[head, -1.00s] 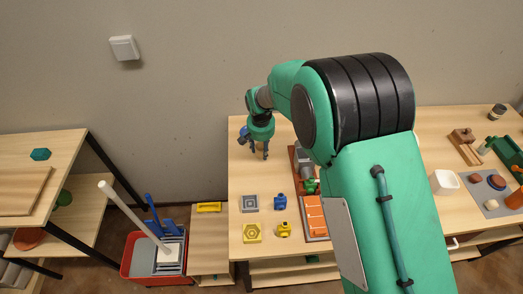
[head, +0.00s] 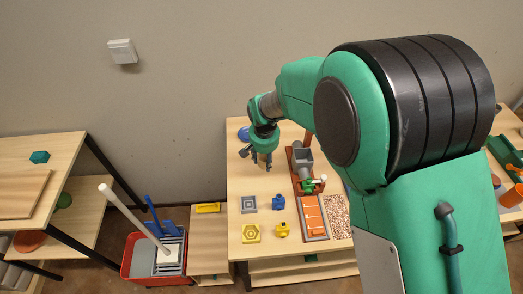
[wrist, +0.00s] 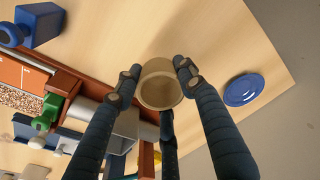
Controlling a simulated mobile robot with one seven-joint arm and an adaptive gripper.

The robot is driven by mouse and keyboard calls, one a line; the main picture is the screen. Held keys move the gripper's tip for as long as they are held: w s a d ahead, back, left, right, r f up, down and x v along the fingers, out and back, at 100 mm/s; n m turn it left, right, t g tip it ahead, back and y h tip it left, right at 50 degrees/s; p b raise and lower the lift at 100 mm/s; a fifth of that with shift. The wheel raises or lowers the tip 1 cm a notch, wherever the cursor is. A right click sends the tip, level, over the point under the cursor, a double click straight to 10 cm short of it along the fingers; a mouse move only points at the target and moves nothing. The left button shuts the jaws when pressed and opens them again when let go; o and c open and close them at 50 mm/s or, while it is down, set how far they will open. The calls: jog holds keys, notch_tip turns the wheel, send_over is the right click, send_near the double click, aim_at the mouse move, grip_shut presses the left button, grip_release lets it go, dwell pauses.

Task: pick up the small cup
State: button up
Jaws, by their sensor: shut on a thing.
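The small cup (wrist: 160,88) is beige-brown and round, with its open mouth facing the camera in the wrist view. My gripper (wrist: 157,76) is shut on it, with dark fingers against its left and right sides and another finger below. In the head view my gripper (head: 262,162) points down over the left back part of the wooden table (head: 245,178). The cup cannot be made out there. Whether the cup touches the table is not clear.
A blue plate (wrist: 244,89) lies right of the cup in the wrist view. A machine with a grey hopper (head: 302,158) and orange bed (head: 312,216) stands right of my gripper. Small blue (head: 278,202) and yellow (head: 282,230) pieces lie nearer the front.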

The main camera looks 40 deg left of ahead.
jog(key=shift+s+d+r, duration=0.15)
jog(key=shift+s+d, duration=0.65)
jog(key=shift+d, duration=0.25)
jog(key=shift+s+d+r, duration=0.1)
jog(key=shift+s+d, duration=0.65)
jog(key=shift+d, duration=0.25)
jog(key=shift+s+d+r, duration=0.15)
jog(key=shift+s+d, duration=0.65)
jog(key=shift+d, duration=0.25)
